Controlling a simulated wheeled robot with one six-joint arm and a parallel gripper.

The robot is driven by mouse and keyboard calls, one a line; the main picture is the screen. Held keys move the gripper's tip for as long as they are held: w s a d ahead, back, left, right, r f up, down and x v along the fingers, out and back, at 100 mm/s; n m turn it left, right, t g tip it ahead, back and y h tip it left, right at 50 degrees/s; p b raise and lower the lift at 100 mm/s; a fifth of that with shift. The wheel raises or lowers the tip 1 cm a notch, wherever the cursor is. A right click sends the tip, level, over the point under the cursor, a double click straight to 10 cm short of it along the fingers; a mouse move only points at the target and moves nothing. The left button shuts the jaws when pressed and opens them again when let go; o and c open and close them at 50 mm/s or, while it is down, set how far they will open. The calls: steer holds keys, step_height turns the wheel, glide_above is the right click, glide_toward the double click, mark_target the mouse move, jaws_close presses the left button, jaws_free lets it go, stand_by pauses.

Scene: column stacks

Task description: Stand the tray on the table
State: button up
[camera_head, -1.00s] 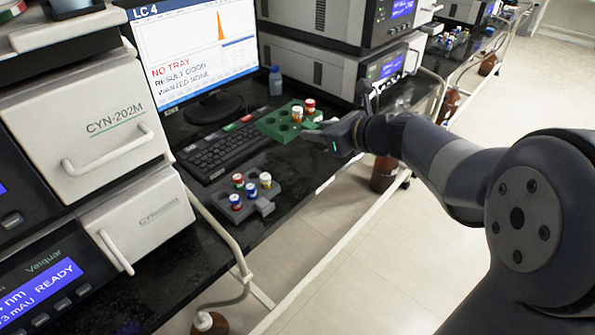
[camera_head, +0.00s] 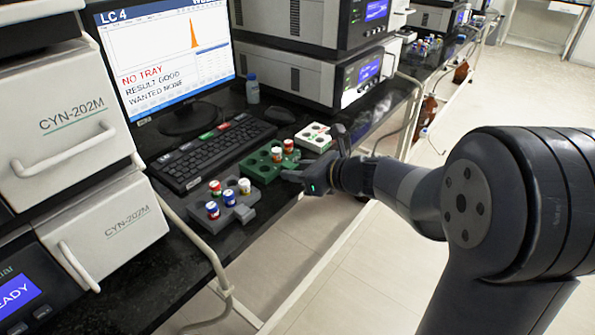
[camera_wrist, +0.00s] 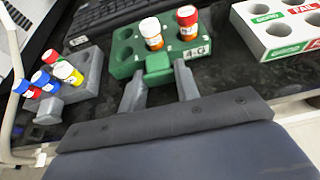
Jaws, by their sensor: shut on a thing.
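In the head view, my gripper (camera_head: 300,178) is at the tray's right front. The tray looks level and is at or just above the black table (camera_head: 190,250); I cannot tell whether it touches.
A grey tray (camera_head: 205,222) with several vials stands to the left, close to the green one. A white tray (camera_head: 313,138) labelled FAIL in the wrist view stands to the right. The keyboard (camera_head: 215,150) lies behind. The monitor (camera_head: 165,60) reads NO TRAY.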

steer(key=shift+f, duration=0.15)
steer(key=o, duration=0.5)
steer(key=shift+f, duration=0.1)
steer(key=o, duration=0.5)
steer(key=shift+r, duration=0.35)
steer(key=p+v, duration=0.3)
steer(key=v, duration=0.9)
steer(key=shift+f, duration=0.15)
